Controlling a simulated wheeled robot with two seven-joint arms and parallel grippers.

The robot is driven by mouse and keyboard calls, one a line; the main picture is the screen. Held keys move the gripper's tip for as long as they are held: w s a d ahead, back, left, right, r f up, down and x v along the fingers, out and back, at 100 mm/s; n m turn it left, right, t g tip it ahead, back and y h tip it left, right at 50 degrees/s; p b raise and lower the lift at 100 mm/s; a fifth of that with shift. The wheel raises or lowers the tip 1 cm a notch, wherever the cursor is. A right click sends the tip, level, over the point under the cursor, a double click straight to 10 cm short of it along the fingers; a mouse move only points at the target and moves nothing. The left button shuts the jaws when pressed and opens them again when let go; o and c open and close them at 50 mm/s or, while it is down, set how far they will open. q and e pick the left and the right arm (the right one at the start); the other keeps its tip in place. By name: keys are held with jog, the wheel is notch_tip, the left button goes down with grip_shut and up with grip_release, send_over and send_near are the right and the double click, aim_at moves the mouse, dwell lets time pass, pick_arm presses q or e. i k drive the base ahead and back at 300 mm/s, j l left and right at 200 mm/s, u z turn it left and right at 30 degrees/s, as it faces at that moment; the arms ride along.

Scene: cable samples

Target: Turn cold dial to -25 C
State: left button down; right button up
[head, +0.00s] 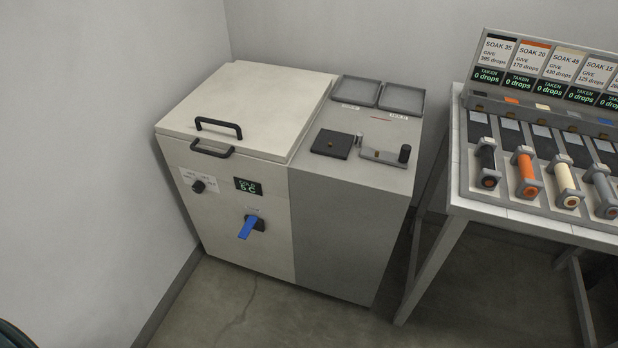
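The cold chamber (205,225) is a cream, chest-like cabinet against the wall, with its lid (245,105) shut. A small black dial (198,186) sits on a white label plate at the upper left of its front face. The label's print is too small to read. A dark display (247,187) right of the dial shows green text that seems to read "COLD" and "5 C"; any sign before the digit is unclear. Below it is a blue lever handle (247,228) on a black mount. Neither of my grippers is in the head view.
A grey cabinet section (340,235) with two shallow trays (402,98), a dark square pad (332,143) and a crank-like fixture (382,153) adjoins on the right. A table (510,215) with cable samples (527,176) stands further right. Floor (250,310) in front is clear.

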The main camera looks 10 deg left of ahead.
aim_at(198, 187)
jog(key=u, duration=1.3)
